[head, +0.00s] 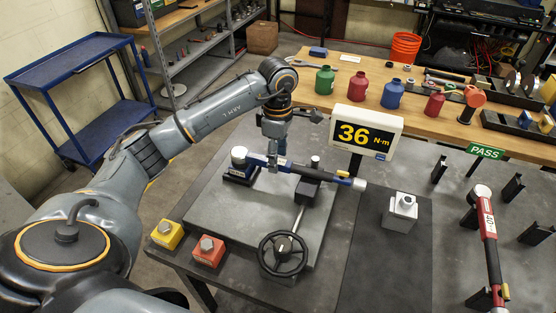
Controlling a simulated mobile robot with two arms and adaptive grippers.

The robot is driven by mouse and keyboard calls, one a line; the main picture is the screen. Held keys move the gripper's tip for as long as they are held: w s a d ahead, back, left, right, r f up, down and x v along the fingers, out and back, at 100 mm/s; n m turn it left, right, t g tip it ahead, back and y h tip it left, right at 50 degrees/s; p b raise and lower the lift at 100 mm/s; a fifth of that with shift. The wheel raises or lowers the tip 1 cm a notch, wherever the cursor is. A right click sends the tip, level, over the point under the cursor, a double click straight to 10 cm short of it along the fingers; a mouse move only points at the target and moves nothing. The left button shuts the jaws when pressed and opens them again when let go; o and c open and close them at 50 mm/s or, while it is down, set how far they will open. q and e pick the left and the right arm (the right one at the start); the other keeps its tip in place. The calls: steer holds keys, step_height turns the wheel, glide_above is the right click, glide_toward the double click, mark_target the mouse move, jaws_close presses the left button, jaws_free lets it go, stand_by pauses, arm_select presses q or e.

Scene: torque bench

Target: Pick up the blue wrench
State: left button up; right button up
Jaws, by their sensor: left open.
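The blue wrench (258,160) lies across the grey test plate, with a dark shaft and a blue band near its right end. Its left end is at a dark blue block with a grey round top (239,157), and its shaft crosses a dark support (308,190). My left gripper (278,160) points down from above at the wrench's left part, with its fingers open. The fingers partly overlap the wrench in the picture, and I cannot tell whether they touch it. My right gripper is not in view.
A display (366,133) reading 36 N·m stands just behind the wrench's right end. A black handwheel (283,254) is in front. Yellow (167,235), red (208,252) and grey (400,212) bolt blocks stand around. A red wrench (487,230) rests on the right.

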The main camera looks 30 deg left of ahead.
arm_select(q)
steer(key=shift+f, duration=1.1)
jaws_close()
steer(key=shift+r, duration=0.1)
steer(key=shift+w+r, duration=0.1)
steer(key=shift+r+b, duration=0.55)
steer(key=shift+r, duration=0.05)
steer(key=s+d+r+b, duration=0.2)
steer(key=s+d+r, duration=0.8)
steer(key=r, duration=0.1)
steer(key=shift+r+b, duration=0.3)
steer(key=shift+b, duration=0.1)
